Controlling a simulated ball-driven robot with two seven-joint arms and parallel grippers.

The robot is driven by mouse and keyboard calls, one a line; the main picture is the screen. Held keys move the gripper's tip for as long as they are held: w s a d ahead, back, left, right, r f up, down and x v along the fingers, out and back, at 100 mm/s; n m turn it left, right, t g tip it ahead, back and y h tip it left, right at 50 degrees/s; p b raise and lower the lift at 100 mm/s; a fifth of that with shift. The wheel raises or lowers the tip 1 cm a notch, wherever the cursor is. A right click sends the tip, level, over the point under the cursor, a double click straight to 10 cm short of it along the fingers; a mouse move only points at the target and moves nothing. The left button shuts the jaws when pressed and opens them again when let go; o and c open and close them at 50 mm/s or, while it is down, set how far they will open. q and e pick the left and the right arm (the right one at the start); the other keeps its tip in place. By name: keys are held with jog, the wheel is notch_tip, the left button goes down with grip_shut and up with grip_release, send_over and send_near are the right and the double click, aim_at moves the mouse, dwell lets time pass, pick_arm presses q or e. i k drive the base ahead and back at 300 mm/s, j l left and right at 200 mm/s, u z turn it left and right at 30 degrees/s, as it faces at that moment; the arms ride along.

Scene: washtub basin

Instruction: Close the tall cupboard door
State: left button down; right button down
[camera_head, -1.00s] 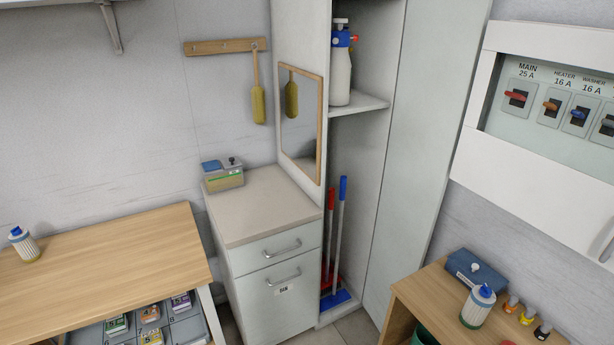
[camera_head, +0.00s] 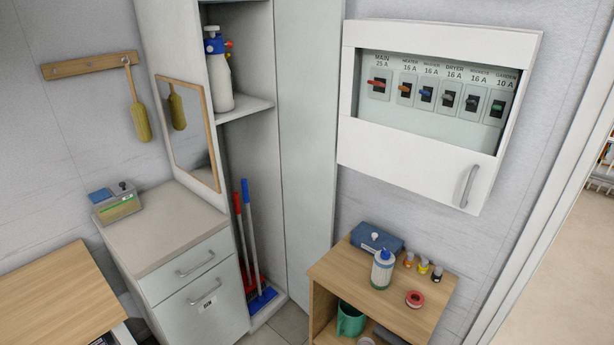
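The tall cupboard (camera_head: 246,106) stands open behind the low cabinet. Its pale door (camera_head: 306,140) is swung out on the right side of the opening, near the wall under the switch panel. Inside, a white spray bottle with a blue top (camera_head: 218,75) stands on a shelf. Below it, a red-handled tool (camera_head: 240,225) and a blue-handled broom (camera_head: 251,220) lean upright on the cupboard floor. A framed mirror (camera_head: 187,132) is on the cupboard's left side. Neither of my grippers shows in the head view.
A low drawer cabinet (camera_head: 165,235) with a small device (camera_head: 117,203) on top stands left of the opening. A wooden shelf unit (camera_head: 340,270) with a bottle (camera_head: 382,268) and blue box (camera_head: 376,238) stands to the right. Bare floor (camera_head: 289,322) shows between them.

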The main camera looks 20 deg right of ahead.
aim_at(309, 33)
jog(key=i+j+z, duration=0.1)
jog(key=i+z, duration=0.3)
jog(key=i, duration=0.5)
